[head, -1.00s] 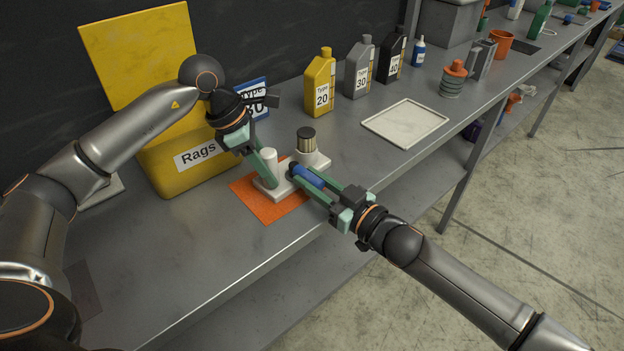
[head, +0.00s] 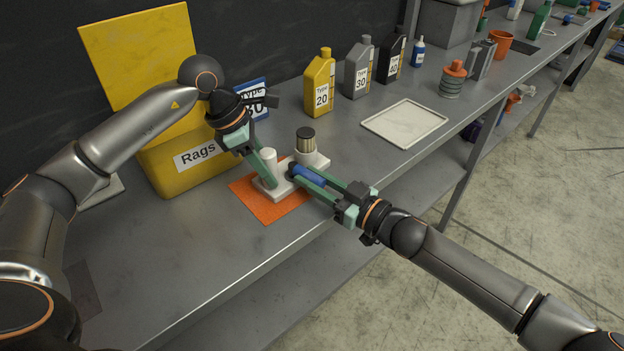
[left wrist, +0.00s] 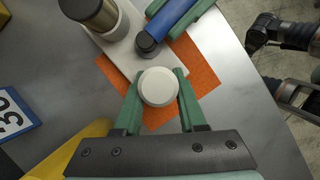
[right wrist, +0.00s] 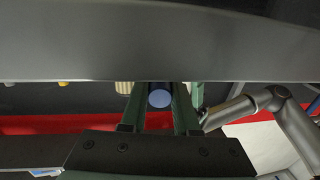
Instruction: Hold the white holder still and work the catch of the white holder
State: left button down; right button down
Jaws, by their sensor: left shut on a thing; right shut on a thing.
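The white holder (head: 283,190) lies on an orange mat (head: 272,211) on the grey bench. It has a white post (head: 269,160) and, at its far end, a white cup holding a gold cylinder with a black top (head: 306,142). My left gripper (left wrist: 157,78) is shut around the white post, whose round top shows in the left wrist view. A blue handle with a black end (head: 310,177), seemingly the catch, lies across the holder. My right gripper (head: 303,175) is shut on this handle. The handle's blue round end (right wrist: 160,98) shows between the fingers in the right wrist view.
A yellow Rags bin (head: 180,165) stands left, close to my left arm. Yellow (head: 319,85), grey (head: 359,70) and black (head: 392,57) bottles stand behind. A pale tray (head: 405,122) lies to the right. The front left of the bench is mostly clear.

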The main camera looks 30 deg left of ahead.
jog(key=shift+w+n+g, duration=0.3)
jog(key=shift+n+g, duration=0.2)
jog(key=shift+g, duration=0.2)
jog(key=shift+w+n+g, duration=0.25)
jog(key=shift+n+g, duration=0.25)
jog(key=shift+g, duration=0.2)
jog(key=shift+w+a+r+n+g+y, duration=0.1)
jog(key=shift+w+n+g+y, duration=0.2)
jog(key=shift+w+n+g, duration=0.35)
jog(key=shift+s+d+g, duration=0.2)
jog(key=shift+s+g, duration=0.1)
jog(key=shift+g, duration=0.45)
jog(key=c, duration=0.6)
grip_release()
jog(key=shift+s, duration=0.1)
jog(key=shift+c, duration=0.2)
jog(key=w+d, duration=0.1)
jog(key=d, duration=1.1)
